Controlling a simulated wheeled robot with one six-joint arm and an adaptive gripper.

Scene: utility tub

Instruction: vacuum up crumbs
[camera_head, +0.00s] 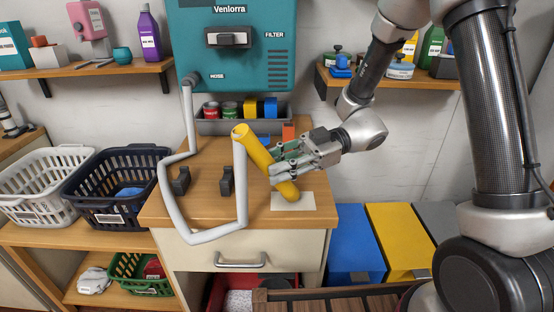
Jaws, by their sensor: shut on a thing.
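My gripper (281,167) is shut on the yellow wand (258,153). The wand is tilted, its upper end to the left and its lower end over the near left part of a pale flat patch (306,202) on the wooden top. I cannot tell whether the wand touches the patch. No crumbs can be made out; the wand hides part of the patch. A grey hose (205,236) loops from the port marked HOSE on the teal vacuum unit (190,50), past the counter front, up to the wand's upper end. The unit has a switch (228,37) on its front.
Two dark holders (181,181) stand on the counter (208,192) left of the wand. A grey bin (215,127) with cans and blocks is behind. Baskets (112,179) are at left; blue and yellow boxes (398,235) are lower right. A drawer handle (240,262) projects in front.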

